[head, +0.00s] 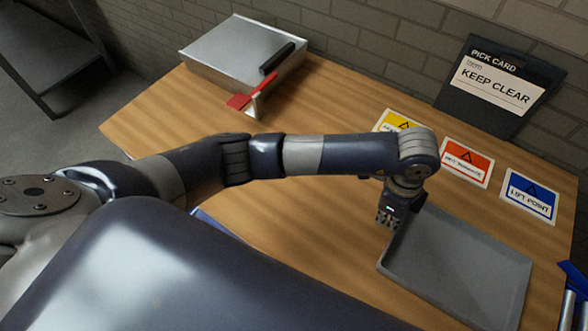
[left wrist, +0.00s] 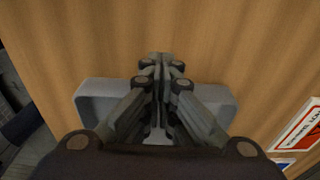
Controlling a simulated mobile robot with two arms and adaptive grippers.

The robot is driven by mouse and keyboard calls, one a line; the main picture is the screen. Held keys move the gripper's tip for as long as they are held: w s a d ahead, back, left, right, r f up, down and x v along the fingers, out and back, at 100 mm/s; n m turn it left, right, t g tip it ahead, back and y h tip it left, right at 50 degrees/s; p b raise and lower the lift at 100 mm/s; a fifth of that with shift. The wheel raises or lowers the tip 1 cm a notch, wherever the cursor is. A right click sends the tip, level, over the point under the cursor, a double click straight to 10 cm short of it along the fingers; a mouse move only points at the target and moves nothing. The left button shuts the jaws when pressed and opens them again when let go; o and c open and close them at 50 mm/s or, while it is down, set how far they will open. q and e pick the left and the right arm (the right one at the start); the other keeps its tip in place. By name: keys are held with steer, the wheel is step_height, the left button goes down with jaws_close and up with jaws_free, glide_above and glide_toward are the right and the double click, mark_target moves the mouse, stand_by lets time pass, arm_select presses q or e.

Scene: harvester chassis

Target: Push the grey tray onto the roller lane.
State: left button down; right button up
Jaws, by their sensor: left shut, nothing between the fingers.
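The grey tray (head: 465,265) is shallow with a low rim and lies flat on the right part of the wooden table. Part of the roller lane (head: 574,300), with a blue frame and metal rollers, shows at the lower right edge of the head view, beyond the tray's right side. My left gripper (head: 387,219) points down at the tray's left side, its fingers shut and empty. In the left wrist view the shut fingers (left wrist: 162,68) cover the middle of the tray (left wrist: 226,98). I cannot tell whether they touch it. My right gripper is out of view.
Yellow, red (head: 466,162) and blue (head: 529,197) label cards lie behind the tray. A black "KEEP CLEAR" sign (head: 495,88) stands by the brick wall. The wooden table (head: 335,110) is clear between.

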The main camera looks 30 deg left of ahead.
arm_select(q)
steer(key=shift+s+d+f+b, duration=0.1)
steer(key=shift+d+b, duration=0.05)
steer(key=shift+d, duration=0.7)
steer(key=shift+s+d+b, duration=0.1)
steer(key=shift+d+b, duration=0.05)
steer(key=shift+d, duration=0.7)
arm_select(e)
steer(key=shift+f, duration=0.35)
arm_select(q)
steer(key=shift+a, duration=0.15)
steer(key=shift+w+a+p, duration=0.15)
steer(key=shift+a+p, duration=0.2)
steer(key=shift+a, duration=0.75)
steer(key=shift+w+a+p, duration=0.15)
steer(key=shift+a+p, duration=0.15)
steer(key=shift+a, duration=0.8)
steer(key=shift+d, duration=0.1)
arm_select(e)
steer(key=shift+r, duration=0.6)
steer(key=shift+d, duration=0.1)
arm_select(q)
step_height(320, 180, up, 14)
steer(key=p, duration=1)
steer(key=shift+p, duration=0.4)
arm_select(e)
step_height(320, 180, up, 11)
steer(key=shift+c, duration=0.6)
